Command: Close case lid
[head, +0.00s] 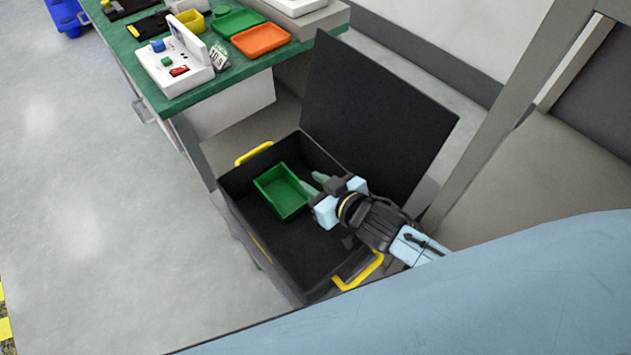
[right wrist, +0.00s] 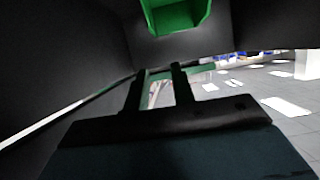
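The black case (head: 318,258) stands open below the bench. Its black lid (head: 375,115) is raised and leans back on the far right side. A green tray (head: 281,193) lies inside the case; a green tray also shows at the top of the right wrist view (right wrist: 175,14). My right gripper (head: 312,184) is over the case interior, just right of the green tray and in front of the lid. In the right wrist view its two fingers (right wrist: 158,88) are apart with nothing visible between them. My left gripper is not in view.
Yellow handles (head: 254,153) are on the case's ends. A green-topped bench (head: 150,85) at upper left holds a white device (head: 175,73), an orange tray (head: 261,39) and other small items. A grey post (head: 500,125) stands right of the lid.

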